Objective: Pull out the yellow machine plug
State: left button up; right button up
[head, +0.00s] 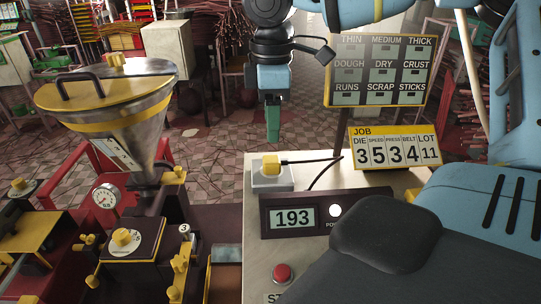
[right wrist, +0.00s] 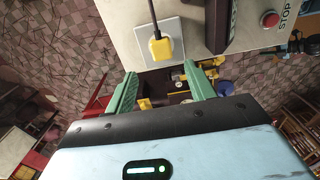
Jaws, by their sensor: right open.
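The yellow plug (head: 271,162) sits in a pale socket block (head: 268,184) on the machine's light top, with a black cord running from it to the right. My right gripper (head: 273,138) hangs above and behind the plug in the head view, fingers pointing down, apart from it. There its green fingers overlap, seen side-on. In the right wrist view the fingers (right wrist: 160,74) are spread and empty. The plug (right wrist: 160,48) lies ahead of the gap between them, on the socket's square plate (right wrist: 173,27). My left gripper is not in view.
Right of the plug stand a display reading 193 (head: 292,217), a job card (head: 394,148) and a settings board (head: 377,70) on a post. A red stop button (head: 282,273) is nearer. A metal hopper (head: 125,108) with a yellow lid stands left. My blue arm fills the right.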

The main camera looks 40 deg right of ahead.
aim_at(272, 159)
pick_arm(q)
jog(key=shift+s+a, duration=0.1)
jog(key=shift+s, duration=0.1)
pick_arm(e)
jog(key=shift+s+a, duration=0.15)
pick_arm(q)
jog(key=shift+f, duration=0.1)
pick_arm(e)
notch_tip(272, 159, down, 8)
jog(key=shift+r+b, duration=0.25)
jog(key=shift+b, duration=0.9)
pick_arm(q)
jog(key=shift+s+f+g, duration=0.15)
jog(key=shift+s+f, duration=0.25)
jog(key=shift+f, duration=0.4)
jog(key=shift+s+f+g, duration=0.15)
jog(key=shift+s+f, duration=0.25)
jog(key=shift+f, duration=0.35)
pick_arm(e)
jog(key=shift+f, duration=0.75)
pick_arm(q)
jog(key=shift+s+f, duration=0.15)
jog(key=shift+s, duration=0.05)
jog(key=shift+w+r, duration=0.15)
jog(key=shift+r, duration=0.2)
pick_arm(e)
grip_shut()
